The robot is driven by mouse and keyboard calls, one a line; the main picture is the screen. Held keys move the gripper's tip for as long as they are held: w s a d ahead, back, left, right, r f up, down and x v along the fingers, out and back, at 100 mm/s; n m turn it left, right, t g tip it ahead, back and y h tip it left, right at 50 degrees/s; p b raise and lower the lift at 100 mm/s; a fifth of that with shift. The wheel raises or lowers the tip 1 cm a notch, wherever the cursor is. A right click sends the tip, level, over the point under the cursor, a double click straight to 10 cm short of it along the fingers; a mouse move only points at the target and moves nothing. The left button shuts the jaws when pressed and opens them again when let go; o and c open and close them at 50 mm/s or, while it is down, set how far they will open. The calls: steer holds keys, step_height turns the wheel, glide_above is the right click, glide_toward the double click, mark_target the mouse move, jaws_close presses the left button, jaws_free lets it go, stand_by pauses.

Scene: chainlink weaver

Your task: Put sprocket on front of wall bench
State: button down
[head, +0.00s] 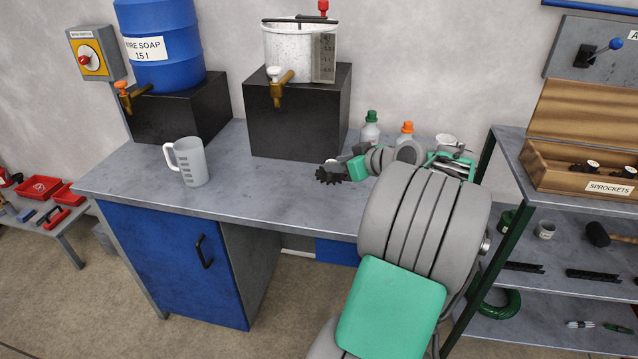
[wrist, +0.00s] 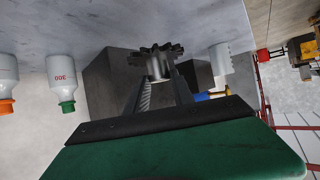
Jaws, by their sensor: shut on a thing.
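A dark toothed sprocket (head: 331,174) is at the end of my gripper (head: 345,168), over the grey top of the wall bench (head: 255,190). In the wrist view the sprocket (wrist: 157,49) sits between the two finger ends of my gripper (wrist: 160,82), which is shut on its light grey hub. In the head view the sprocket shows over the middle part of the bench, behind the front edge. I cannot tell whether it touches the bench top. My arm hides the right part of the bench.
A grey measuring jug (head: 192,163) stands on the bench's left. Black blocks at the back carry a blue soap drum (head: 165,45) and a white tank (head: 292,55). Bottles (head: 370,130) stand at the back right. A sprockets box (head: 590,175) is on the right shelf. The front middle is clear.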

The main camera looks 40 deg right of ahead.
mark_target(327, 173)
steer(key=w+f, duration=0.3)
steer(key=f, duration=0.1)
steer(key=shift+w+a+f, duration=0.2)
steer(key=shift+w+f, duration=0.2)
steer(key=f, duration=0.2)
steer(key=shift+w+f+p, duration=0.2)
steer(key=shift+f+p, duration=0.1)
steer(key=shift+f, duration=0.45)
steer(key=shift+f, duration=0.1)
steer(key=shift+f+b, duration=0.15)
steer(key=shift+b, duration=0.15)
steer(key=c, duration=1.1)
jaws_free()
